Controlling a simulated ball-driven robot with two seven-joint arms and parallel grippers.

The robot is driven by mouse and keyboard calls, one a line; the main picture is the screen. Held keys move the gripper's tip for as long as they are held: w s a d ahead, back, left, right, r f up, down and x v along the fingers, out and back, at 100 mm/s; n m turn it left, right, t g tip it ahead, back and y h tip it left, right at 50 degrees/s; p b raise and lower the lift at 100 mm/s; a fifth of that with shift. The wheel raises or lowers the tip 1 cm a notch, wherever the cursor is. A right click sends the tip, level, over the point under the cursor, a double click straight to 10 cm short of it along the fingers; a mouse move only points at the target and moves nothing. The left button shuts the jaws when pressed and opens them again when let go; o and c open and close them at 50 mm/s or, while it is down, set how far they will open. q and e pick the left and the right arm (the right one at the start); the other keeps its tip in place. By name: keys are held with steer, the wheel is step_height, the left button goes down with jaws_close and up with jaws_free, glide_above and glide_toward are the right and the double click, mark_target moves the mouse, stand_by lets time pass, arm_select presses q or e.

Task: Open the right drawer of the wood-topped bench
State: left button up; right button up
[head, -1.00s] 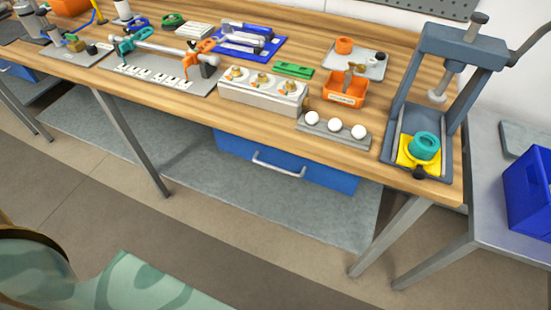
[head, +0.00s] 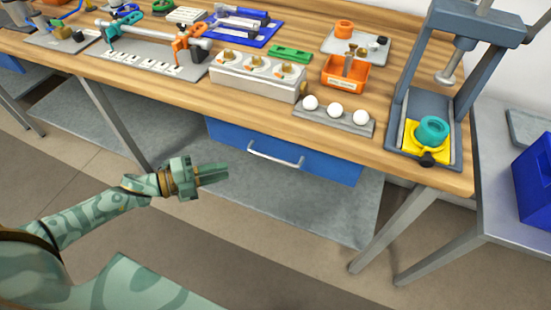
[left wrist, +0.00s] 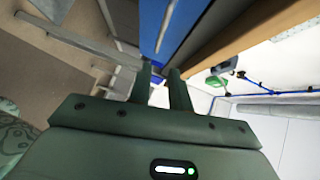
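The wood-topped bench (head: 180,85) runs across the head view. Its right drawer (head: 330,170) has a blue front under the tabletop, and it looks shut. A silver bar handle (head: 275,156) sits across the drawer front. My left gripper (head: 226,173) is in front of the bench, left of and a little lower than the handle, apart from it. In the left wrist view its two fingers (left wrist: 161,78) stand apart with nothing held between them. The blue drawer front (left wrist: 152,28) shows beyond them with a grey handle bar (left wrist: 165,27). My right gripper is out of view.
An orange bin (head: 345,75), a tray with white balls (head: 335,117) and a press (head: 455,80) stand on the bench top. A bench leg (head: 115,120) is left of my gripper. A grey shelf (head: 300,205) lies low beneath the drawer.

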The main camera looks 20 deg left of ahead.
mark_target(275, 158)
arm_select(q)
steer(key=b+x, duration=0.2)
steer(key=x, duration=1.4)
steer(key=shift+w+a+f+b, duration=0.1)
steer(key=shift+b, duration=0.25)
jaws_close()
